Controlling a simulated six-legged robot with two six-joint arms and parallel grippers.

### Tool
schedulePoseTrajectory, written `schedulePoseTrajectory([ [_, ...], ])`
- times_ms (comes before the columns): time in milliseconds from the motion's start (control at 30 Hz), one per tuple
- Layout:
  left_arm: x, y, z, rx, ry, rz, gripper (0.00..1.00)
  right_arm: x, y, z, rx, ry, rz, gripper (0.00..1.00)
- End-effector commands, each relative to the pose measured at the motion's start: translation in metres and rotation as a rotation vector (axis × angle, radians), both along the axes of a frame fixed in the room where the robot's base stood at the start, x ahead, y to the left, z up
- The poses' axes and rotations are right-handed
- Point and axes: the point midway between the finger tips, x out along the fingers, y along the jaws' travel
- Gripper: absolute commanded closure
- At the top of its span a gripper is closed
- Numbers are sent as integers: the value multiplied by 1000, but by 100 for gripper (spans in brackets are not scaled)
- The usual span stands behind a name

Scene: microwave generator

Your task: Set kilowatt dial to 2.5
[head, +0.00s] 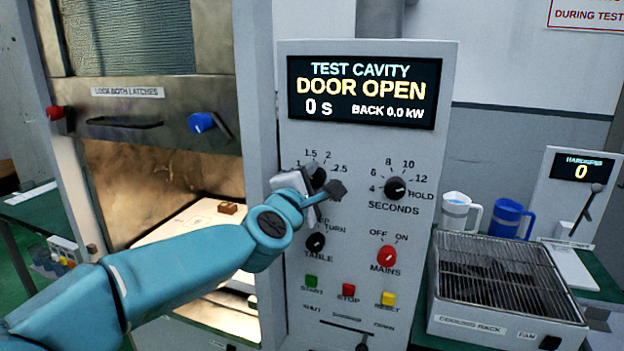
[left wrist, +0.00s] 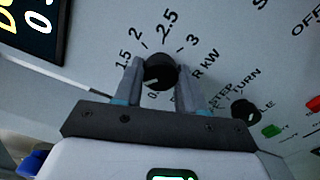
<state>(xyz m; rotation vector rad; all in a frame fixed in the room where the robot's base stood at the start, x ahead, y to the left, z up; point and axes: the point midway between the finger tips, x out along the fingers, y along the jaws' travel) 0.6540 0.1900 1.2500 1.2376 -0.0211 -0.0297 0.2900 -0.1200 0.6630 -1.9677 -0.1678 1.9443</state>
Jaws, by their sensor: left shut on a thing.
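The kilowatt dial (head: 318,178) is a black round knob on the grey control panel (head: 425,120), below the display. Its scale shows 1.5, 2 and 2.5 in the head view; my gripper partly hides the knob and scale there. In the left wrist view the dial (left wrist: 160,71) sits between the two fingers, with 1.5, 2, 2.5 and 3 printed around it. A pale mark shows on its lower left face, but I cannot tell the exact setting. My left gripper (left wrist: 160,84) is shut on the dial. My right gripper is not in view.
The display (head: 364,92) reads DOOR OPEN, 0 s, BACK 0.0 kW. The seconds dial (head: 395,188), table knob (head: 316,242) and red mains knob (head: 387,257) are close by. A cooling rack (head: 500,275) and two mugs stand at right. The cavity is open at left.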

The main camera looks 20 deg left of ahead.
Motion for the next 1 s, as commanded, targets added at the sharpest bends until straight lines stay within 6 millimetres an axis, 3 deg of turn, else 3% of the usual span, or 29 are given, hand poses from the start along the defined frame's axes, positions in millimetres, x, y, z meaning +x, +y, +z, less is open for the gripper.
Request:
schedulePoseTrajectory([
  [1000,0,-1,2,968,-33,-2,91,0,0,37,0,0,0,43],
])
